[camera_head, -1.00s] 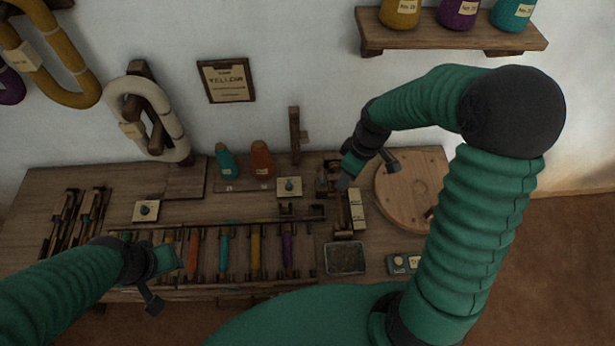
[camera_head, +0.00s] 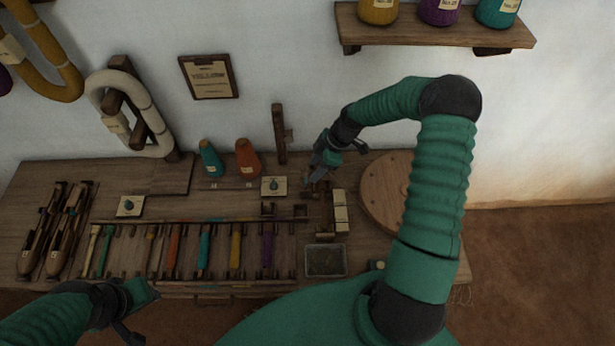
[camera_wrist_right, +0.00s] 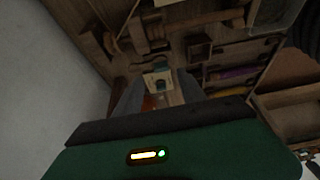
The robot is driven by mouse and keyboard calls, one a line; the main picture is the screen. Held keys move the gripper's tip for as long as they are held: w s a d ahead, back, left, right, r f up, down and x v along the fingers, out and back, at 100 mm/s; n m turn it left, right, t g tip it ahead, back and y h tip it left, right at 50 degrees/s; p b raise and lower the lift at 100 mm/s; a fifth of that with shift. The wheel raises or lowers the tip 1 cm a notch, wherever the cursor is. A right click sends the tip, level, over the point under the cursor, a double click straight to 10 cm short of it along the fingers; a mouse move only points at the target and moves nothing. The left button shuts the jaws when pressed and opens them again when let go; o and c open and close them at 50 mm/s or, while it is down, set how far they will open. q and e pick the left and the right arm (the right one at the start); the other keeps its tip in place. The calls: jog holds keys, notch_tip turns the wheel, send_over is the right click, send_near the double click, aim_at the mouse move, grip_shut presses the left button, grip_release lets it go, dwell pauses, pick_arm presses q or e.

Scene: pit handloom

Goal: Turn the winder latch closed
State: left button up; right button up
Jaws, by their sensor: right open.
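The wooden winder (camera_head: 322,205) stands near the back right of the bench, left of the round wooden disc. My right gripper (camera_head: 309,182) is open and reaches down at the winder's back left side. I cannot pick out the latch itself or whether they touch. In the right wrist view, wooden bars and a peg (camera_wrist_right: 185,25), probably of the winder, lie beyond the right gripper (camera_wrist_right: 160,95). A card with a teal knob (camera_wrist_right: 158,80) shows between its fingers. My left gripper (camera_head: 142,294) is at the bench's front left; its jaws are unclear.
A rack of coloured bobbins (camera_head: 204,250) fills the bench's middle. Teal (camera_head: 211,160) and orange (camera_head: 247,160) cones stand behind it. The round disc (camera_head: 383,190) is at right, a tray (camera_head: 325,261) in front. An upright post (camera_head: 280,135) stands left of my right gripper.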

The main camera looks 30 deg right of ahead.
aim_at(306, 179)
jog(key=x, duration=0.5)
jog(key=shift+f, duration=0.1)
jog(key=shift+w+a+f, duration=0.1)
jog(key=shift+a+f, duration=0.1)
jog(key=shift+a, duration=0.25)
jog(key=shift+d+f, duration=0.1)
jog(key=shift+d, duration=0.2)
jog(key=c, duration=0.7)
jog(key=shift+c, duration=0.9)
jog(key=shift+a, duration=0.1)
grip_shut()
